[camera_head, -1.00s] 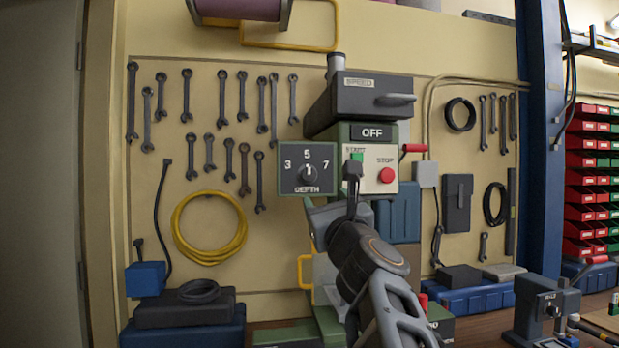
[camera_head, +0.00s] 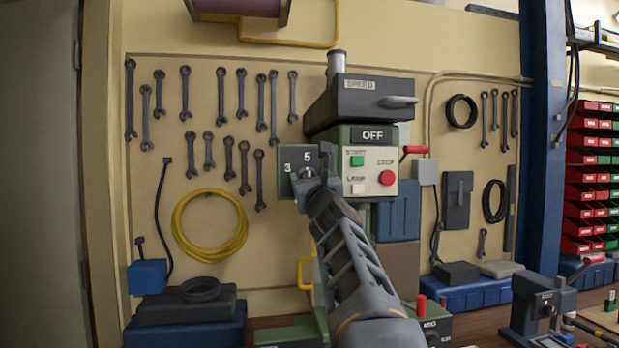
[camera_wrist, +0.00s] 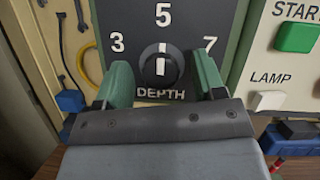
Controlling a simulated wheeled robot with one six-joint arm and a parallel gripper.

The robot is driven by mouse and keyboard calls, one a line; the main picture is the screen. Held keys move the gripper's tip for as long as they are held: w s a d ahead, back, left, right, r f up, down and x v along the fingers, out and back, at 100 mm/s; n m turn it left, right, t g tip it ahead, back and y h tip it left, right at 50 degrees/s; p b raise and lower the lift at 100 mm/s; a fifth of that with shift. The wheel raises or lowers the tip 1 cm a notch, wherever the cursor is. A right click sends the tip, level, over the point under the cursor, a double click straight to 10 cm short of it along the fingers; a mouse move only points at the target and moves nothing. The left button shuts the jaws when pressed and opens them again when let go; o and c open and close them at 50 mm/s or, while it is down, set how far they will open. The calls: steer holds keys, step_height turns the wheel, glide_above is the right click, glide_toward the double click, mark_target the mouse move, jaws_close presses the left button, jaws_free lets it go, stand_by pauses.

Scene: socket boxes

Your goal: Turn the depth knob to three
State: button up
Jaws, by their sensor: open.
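The depth knob (camera_wrist: 161,66) is a round black dial with a white pointer line, on a dark plate (camera_wrist: 205,22) marked 3, 5, 7 and DEPTH. In the wrist view its line stands upright, toward the 5. My gripper (camera_wrist: 164,80) is open, with one green finger at the left and one at the right of the knob, apart from it in the picture. I cannot tell how far the fingertips reach around it. In the head view my gripper (camera_head: 312,182) covers most of the knob and the 7; the 3 and 5 on the plate (camera_head: 295,156) show.
Right of the plate is a pale panel (camera_head: 372,170) with a green START button (camera_wrist: 297,38), a LAMP button (camera_wrist: 268,100) and a red STOP button (camera_head: 387,178). A display above reads OFF (camera_head: 373,134). Wrenches and a yellow cable coil (camera_head: 178,225) hang at left.

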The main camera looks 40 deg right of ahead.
steer(key=c, duration=0.9)
steer(key=shift+n, duration=0.5)
steer(key=n+y, duration=0.2)
steer(key=n, duration=0.2)
steer(key=n+g+y+p, duration=0.1)
steer(key=n+y, duration=0.1)
steer(key=n, duration=0.3)
steer(key=n+y+p, duration=0.1)
steer(key=n+y, duration=0.1)
steer(key=n, duration=0.3)
steer(key=shift+d, duration=0.1)
steer(key=shift+g+y, duration=0.3)
